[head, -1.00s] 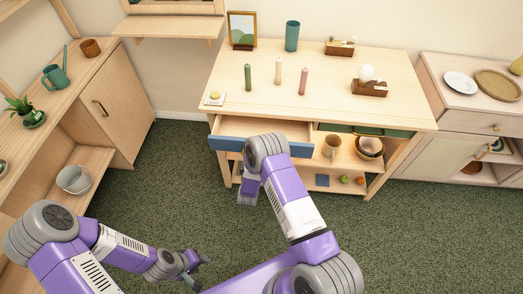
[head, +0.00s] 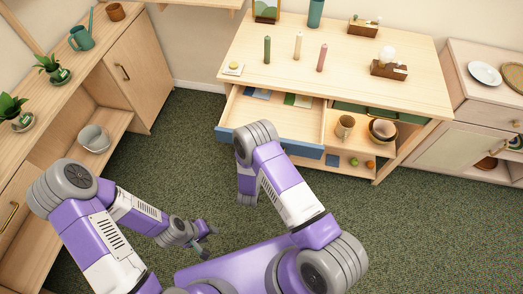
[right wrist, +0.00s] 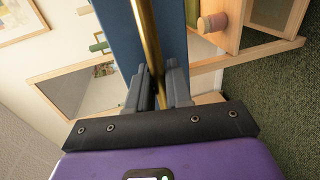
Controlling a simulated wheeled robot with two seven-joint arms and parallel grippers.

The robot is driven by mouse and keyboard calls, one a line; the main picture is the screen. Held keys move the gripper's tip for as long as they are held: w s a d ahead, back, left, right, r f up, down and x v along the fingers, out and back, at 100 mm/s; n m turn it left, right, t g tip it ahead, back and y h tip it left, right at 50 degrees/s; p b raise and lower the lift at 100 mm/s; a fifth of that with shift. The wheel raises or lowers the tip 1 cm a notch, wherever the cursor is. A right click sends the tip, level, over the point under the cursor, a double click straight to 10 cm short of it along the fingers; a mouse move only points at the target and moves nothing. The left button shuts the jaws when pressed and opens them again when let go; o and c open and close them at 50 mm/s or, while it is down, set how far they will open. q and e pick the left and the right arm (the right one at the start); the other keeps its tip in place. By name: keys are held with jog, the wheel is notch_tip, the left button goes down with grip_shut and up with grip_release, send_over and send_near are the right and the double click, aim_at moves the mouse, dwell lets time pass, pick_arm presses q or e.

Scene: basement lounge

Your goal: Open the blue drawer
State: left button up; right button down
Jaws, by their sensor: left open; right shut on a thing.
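The blue drawer (head: 304,149) under the wooden table top is pulled well out, and its pale inside shows in the head view. Its blue front (right wrist: 120,30) and brass bar handle (right wrist: 150,35) fill the middle of the right wrist view. My right gripper (right wrist: 161,88) is shut on the handle, one finger on each side of the bar. In the head view my right wrist hides the handle and that gripper. My left gripper (head: 205,241) is open and empty, low over the carpet, away from the drawer.
The table top (head: 350,75) holds candles and a lamp. A green drawer (head: 365,110) sits right of the blue one, above a mug (head: 345,126) and bowls. A shelf unit (head: 100,90) stands left, a cabinet (head: 455,145) right. Carpet (head: 410,235) is open in front.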

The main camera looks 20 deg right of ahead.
jog(key=c, duration=1.2)
grip_release()
jog(key=v, duration=0.7)
jog(key=shift+s+a+p, duration=0.15)
jog(key=shift+s+p, duration=0.1)
jog(key=shift+p, duration=0.15)
